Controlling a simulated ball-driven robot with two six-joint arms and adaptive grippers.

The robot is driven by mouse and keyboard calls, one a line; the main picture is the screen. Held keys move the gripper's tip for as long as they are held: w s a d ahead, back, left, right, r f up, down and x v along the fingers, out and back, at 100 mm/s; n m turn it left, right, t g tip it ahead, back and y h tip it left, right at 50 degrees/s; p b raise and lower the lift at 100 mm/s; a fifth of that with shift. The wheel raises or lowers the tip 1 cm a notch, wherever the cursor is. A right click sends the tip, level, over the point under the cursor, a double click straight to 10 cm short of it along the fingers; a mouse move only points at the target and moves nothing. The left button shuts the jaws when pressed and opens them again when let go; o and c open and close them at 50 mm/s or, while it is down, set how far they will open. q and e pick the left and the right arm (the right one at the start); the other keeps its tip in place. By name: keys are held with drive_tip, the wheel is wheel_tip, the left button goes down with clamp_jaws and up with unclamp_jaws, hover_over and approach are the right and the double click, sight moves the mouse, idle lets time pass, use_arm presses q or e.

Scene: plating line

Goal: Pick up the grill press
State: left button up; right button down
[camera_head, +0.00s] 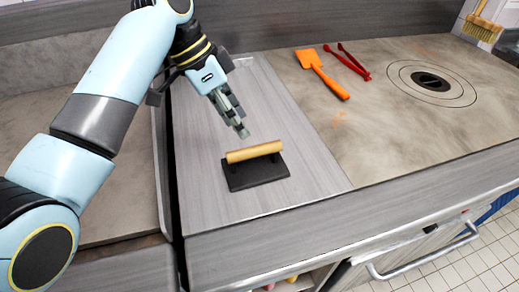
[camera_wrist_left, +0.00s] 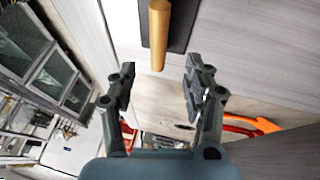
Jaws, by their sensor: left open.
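The grill press is a flat dark plate (camera_head: 256,175) with a light wooden handle (camera_head: 254,152) along its top. It lies on the grey counter in the middle of the head view. My left gripper (camera_head: 242,131) is just behind and above the handle, apart from it, pointing down toward it. In the left wrist view my left gripper (camera_wrist_left: 158,85) is open and empty, with the wooden handle (camera_wrist_left: 158,35) beyond its fingertips and the dark plate (camera_wrist_left: 182,22) partly cut off by the top edge. My right gripper is not in view.
An orange spatula (camera_head: 322,75) and red tongs (camera_head: 349,62) lie to the right on the brownish cooking surface (camera_head: 400,120), which has a round dark burner (camera_head: 431,81). The counter around the press is clear. A raised back wall (camera_head: 270,24) runs behind.

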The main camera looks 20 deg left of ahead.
sight(255, 147)
use_arm(q)
drive_tip(key=x, duration=0.2)
drive_tip(key=shift+s+d+f, duration=0.25)
drive_tip(key=shift+d, duration=0.05)
drive_tip(key=shift+w+d+f, duration=0.1)
drive_tip(key=shift+d+f, duration=0.05)
drive_tip(key=shift+f, duration=0.2)
drive_tip(key=shift+w+f, duration=0.1)
drive_tip(key=shift+f, duration=0.25)
drive_tip(key=p+x, duration=0.1)
drive_tip(key=x, duration=0.2)
drive_tip(key=shift+f, duration=0.4)
drive_tip(key=shift+d+f, duration=0.25)
drive_tip(key=shift+f, duration=0.2)
drive_tip(key=shift+c, duration=1.1)
drive_tip(key=c, duration=0.7)
clamp_jaws()
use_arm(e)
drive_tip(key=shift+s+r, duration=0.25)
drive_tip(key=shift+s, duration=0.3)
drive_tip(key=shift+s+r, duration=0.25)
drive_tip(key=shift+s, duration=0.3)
use_arm(q)
drive_tip(key=shift+w, duration=0.1)
